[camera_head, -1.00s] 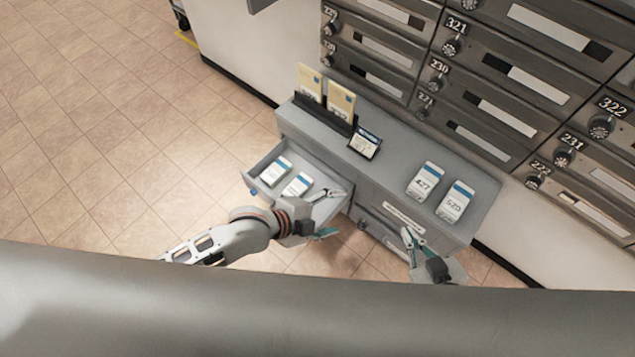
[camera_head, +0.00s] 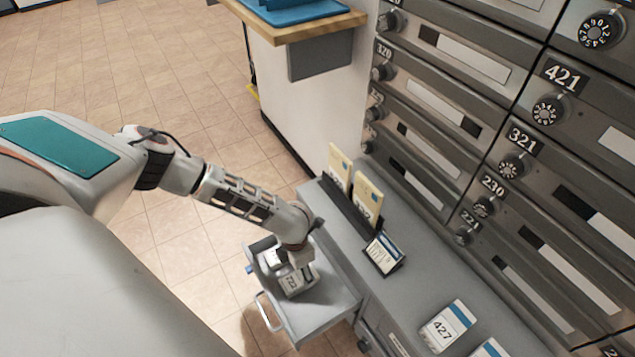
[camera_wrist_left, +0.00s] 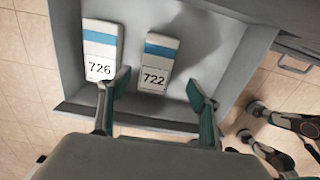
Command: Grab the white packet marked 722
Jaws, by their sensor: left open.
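The white packet marked 722 (camera_wrist_left: 158,62) has a blue band and lies in an open grey drawer (camera_head: 325,312). It also shows in the head view (camera_head: 293,282), just below my left wrist. My left gripper (camera_wrist_left: 157,82) is open over the drawer. In the left wrist view its fingers are on either side of the near end of packet 722, with the left finger between it and packet 726 (camera_wrist_left: 100,50). Contact cannot be told. In the head view the left fingers are hidden. My right gripper (camera_wrist_left: 262,122) shows partly at the lower right of the wrist view, its jaws unclear.
The drawer walls stand close around the packets; its right part is empty. On the cabinet top are a rack with yellow envelopes (camera_head: 366,198), a small dark-framed sign (camera_head: 383,254) and packet 427 (camera_head: 447,326). Grey mailboxes (camera_head: 440,130) rise behind.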

